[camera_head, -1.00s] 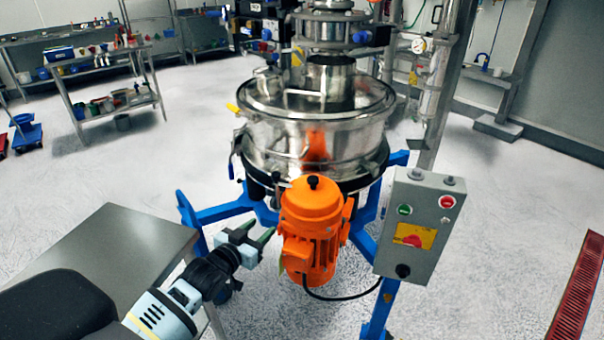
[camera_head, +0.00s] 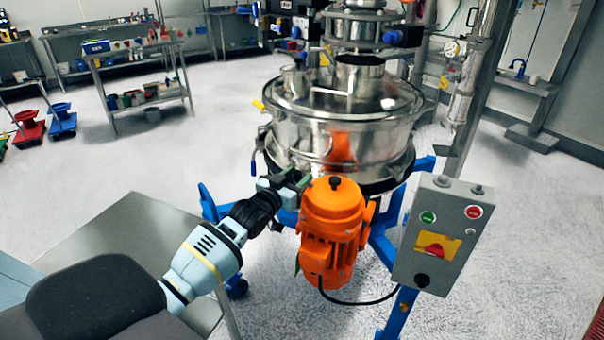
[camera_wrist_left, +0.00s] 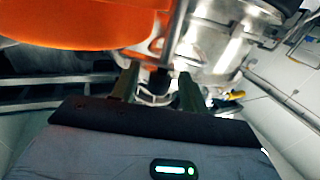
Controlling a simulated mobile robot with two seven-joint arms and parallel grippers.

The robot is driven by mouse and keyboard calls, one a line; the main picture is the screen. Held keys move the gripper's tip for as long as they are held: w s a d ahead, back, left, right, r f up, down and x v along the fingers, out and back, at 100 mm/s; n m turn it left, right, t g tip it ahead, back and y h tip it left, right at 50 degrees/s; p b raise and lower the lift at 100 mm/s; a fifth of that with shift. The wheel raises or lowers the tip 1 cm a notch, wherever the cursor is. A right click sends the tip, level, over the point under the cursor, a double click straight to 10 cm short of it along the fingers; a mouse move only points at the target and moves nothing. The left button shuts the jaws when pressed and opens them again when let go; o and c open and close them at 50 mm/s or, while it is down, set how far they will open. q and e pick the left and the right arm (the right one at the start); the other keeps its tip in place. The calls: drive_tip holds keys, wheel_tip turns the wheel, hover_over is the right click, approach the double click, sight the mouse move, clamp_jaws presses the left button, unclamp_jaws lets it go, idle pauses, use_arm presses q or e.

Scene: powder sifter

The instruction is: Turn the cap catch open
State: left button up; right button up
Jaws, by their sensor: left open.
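The steel sifter (camera_head: 340,140) stands in the middle of the head view. My left gripper (camera_head: 296,180) is open at its lower front, just left of the orange motor (camera_head: 334,215). In the left wrist view the green fingers of my left gripper (camera_wrist_left: 158,88) are spread apart. A metal bar (camera_wrist_left: 178,35) with a black end (camera_wrist_left: 159,78) appears between them, and I see no grip on it. I cannot tell for certain whether this is the cap catch. The gripper hides part of the sifter's lower front in the head view.
A grey control box (camera_head: 440,235) stands right of the motor. Blue legs (camera_head: 388,220) carry the sifter. A steel table (camera_head: 120,235) lies under my left arm.

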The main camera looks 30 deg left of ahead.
use_arm(q)
drive_tip(key=shift+w, duration=1.2)
